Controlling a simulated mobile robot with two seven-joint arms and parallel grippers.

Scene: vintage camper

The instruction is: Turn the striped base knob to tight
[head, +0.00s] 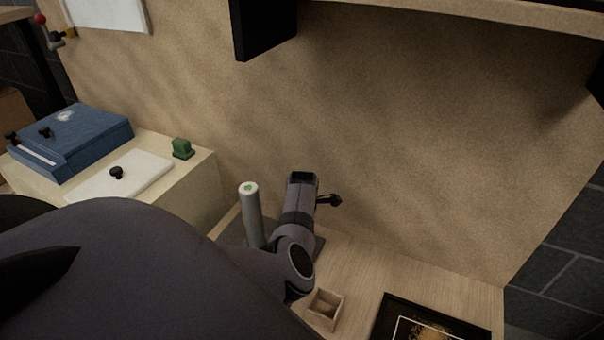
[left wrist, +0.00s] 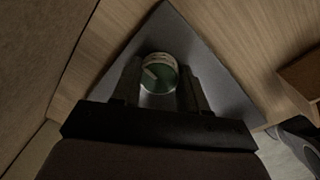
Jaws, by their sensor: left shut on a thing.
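In the left wrist view a round knob (left wrist: 158,73) with a green face, a pale stripe mark and a pale banded rim sits over a dark grey plate (left wrist: 205,55). My left gripper (left wrist: 160,80) has a finger on each side of the knob and is shut on it. In the head view my left arm crosses from the left and covers the fingertips; I cannot make out the knob there. A grey upright post (head: 252,215) with a pale top and green spot stands beside my arm. The plate shows partly around it. My right gripper is not in view.
A small open wooden box (head: 325,309) and a dark framed panel (head: 430,322) lie nearer on the wooden surface. A pale cabinet at left bears a blue case (head: 75,140), a white board (head: 125,175) and a green block (head: 182,148). The wall rises close behind.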

